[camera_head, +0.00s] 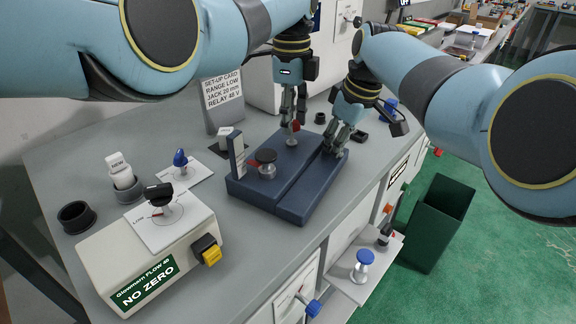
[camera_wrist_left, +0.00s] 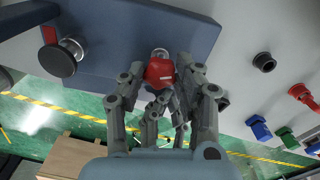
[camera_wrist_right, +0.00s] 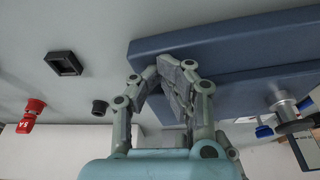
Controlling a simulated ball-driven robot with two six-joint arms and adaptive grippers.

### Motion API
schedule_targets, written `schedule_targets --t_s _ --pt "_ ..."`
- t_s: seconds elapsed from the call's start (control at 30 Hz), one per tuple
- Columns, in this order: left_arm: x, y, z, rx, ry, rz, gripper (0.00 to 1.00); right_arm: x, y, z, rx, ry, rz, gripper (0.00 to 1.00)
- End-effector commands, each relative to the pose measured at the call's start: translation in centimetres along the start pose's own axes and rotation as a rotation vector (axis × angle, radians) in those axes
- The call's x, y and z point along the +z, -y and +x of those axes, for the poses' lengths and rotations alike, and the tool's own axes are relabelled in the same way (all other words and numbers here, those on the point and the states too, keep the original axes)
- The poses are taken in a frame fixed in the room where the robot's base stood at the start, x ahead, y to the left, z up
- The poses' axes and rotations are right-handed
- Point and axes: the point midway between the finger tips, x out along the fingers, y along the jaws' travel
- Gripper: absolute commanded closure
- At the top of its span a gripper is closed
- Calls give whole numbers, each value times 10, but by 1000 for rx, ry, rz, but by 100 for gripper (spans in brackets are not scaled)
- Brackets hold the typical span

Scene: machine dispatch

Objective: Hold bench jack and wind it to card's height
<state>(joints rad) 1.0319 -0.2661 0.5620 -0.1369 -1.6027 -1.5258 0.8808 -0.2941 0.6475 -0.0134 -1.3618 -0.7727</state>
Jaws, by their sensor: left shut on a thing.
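The bench jack (camera_head: 312,203) is a dark blue two-part block on the grey bench, with an upright scale plate (camera_head: 237,157) and a black knob (camera_head: 266,156). At its far end my left gripper (camera_head: 292,122) is shut on a red knob (camera_wrist_left: 160,70), from above. My right gripper (camera_head: 334,150) is at the jack's far right corner; in the right wrist view its fingertips (camera_wrist_right: 170,65) are close together against the blue edge. I cannot tell whether they grip it. The set-up card (camera_head: 222,92) stands behind and reads JACK 20 mm. The scale reading is too small to read.
A flow meter box (camera_head: 160,245) marked NO ZERO stands front left. Small cups (camera_head: 76,216) and a blue-knobbed valve (camera_head: 180,160) are on the bench at left. A green bin (camera_head: 437,222) stands on the floor at right. Small parts lie beyond the right gripper.

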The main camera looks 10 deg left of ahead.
Motion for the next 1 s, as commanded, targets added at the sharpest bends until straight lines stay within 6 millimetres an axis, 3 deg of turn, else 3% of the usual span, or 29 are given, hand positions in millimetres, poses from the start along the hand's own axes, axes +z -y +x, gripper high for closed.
schedule_targets --t_s 0.2,0.6,0.83,1.0 --pt "0 0 0 0 -1 299 93 2 1 3 -4 5 1 100" --pt "0 1 0 0 0 382 93 3 1 3 -4 5 1 100" --pt "-1 1 0 0 0 692 93 3 1 3 -4 5 1 100" --pt "-1 1 0 0 0 799 93 3 1 3 -4 5 1 100"
